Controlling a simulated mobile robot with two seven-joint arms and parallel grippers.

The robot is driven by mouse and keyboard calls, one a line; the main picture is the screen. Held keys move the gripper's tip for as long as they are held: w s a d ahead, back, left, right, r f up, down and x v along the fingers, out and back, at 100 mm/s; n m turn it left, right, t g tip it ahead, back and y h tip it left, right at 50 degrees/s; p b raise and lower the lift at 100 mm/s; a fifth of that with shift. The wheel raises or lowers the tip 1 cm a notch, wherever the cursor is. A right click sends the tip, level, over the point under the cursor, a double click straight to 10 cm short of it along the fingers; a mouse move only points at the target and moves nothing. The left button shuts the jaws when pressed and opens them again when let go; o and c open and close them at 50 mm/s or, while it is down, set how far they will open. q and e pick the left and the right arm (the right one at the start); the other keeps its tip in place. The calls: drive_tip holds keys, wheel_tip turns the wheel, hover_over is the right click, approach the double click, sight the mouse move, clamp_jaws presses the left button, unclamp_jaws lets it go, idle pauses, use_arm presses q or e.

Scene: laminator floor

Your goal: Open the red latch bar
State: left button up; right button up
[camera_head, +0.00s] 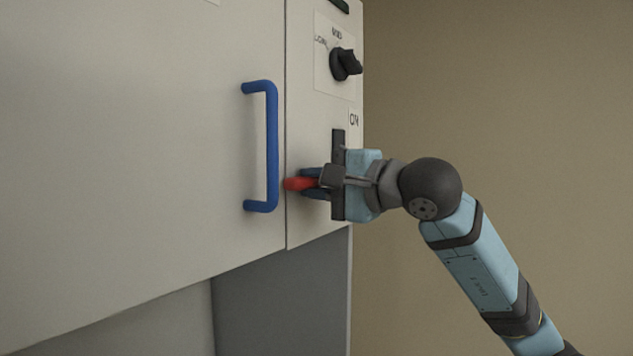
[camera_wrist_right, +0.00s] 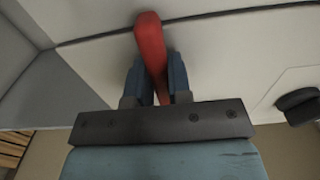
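The red latch bar (camera_head: 299,184) is low on the narrow right panel of the pale machine. It points left toward the panel seam, and its right end is hidden by my right gripper (camera_head: 312,184). In the right wrist view the red bar (camera_wrist_right: 151,48) runs between the two blue fingers of the right gripper (camera_wrist_right: 155,75). The fingers lie close along both sides of the bar, one on each side, and look shut on it. My left gripper shows in neither view.
A blue door handle (camera_head: 272,145) stands out from the large door (camera_head: 120,130) left of the bar. A black rotary knob (camera_head: 345,64) is above my right gripper and also shows in the right wrist view (camera_wrist_right: 298,105). The space right of the machine is bare wall.

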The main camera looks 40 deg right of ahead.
clamp_jaws()
drive_tip(key=n+b, duration=0.2)
drive_tip(key=n, duration=0.1)
drive_tip(key=shift+f, duration=0.1)
drive_tip(key=n+b, duration=0.2)
drive_tip(key=n, duration=0.2)
drive_tip(key=n+b, duration=0.1)
drive_tip(key=n, duration=0.4)
drive_tip(key=shift+n, duration=0.4)
drive_tip(key=n, duration=0.4)
drive_tip(key=shift+n, duration=0.7)
